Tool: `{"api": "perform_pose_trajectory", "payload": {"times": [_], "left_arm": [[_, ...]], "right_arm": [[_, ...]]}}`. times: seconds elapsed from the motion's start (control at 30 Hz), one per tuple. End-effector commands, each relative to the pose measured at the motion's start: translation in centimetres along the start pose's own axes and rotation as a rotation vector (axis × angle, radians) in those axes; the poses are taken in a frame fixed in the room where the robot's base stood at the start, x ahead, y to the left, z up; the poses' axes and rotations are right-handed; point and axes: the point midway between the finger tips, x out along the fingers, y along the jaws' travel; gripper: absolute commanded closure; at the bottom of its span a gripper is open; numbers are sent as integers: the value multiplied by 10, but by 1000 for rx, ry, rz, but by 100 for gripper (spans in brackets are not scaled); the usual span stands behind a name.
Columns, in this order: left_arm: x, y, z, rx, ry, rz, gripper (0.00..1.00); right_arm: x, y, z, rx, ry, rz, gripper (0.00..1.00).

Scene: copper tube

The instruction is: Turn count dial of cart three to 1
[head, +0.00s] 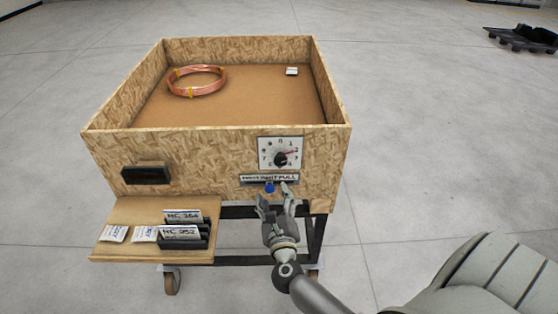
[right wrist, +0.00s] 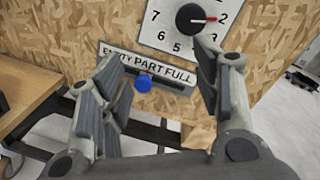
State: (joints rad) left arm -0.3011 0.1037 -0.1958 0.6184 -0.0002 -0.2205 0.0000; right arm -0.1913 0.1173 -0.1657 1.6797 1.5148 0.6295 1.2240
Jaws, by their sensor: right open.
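The count dial (head: 280,158) is a white square plate with black numbers on the front wall of a wooden cart (head: 215,136). Its black knob shows in the right wrist view (right wrist: 190,18), and its red pointer points right, at the 2. My right gripper (head: 276,193) is open and empty, below the dial. In the right wrist view its fingers (right wrist: 158,60) spread in front of the label strip, with the right fingertip just below the dial knob. I cannot tell whether it touches. My left gripper is not in view.
Below the dial is an EMPTY/PART/FULL strip (right wrist: 165,68) with a blue slider knob (right wrist: 143,83) between the fingers. A copper coil (head: 197,81) lies in the cart. A shelf (head: 108,245) with card holders juts out front left.

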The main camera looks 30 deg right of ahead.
Motion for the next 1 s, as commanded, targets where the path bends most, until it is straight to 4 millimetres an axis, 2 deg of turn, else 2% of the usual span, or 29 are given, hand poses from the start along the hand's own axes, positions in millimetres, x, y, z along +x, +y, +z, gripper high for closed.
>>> {"api": "perform_pose_trajectory", "payload": {"times": [0.03, 0.1, 0.23, 0.43, 0.8, 1.0], "left_arm": [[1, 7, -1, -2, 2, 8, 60], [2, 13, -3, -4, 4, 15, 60], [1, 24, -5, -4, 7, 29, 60], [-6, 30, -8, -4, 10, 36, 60], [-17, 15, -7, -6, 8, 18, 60], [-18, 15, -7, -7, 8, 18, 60]], "right_arm": [[3, -13, 11, 120, 6, -36, 42], [5, -26, 20, 251, 17, -69, 42], [7, -37, 28, 380, 30, -98, 42], [28, -41, 30, 402, 32, -103, 42], [93, -46, 26, 398, 33, -100, 42], [110, -47, 24, 398, 34, -100, 42]]}}
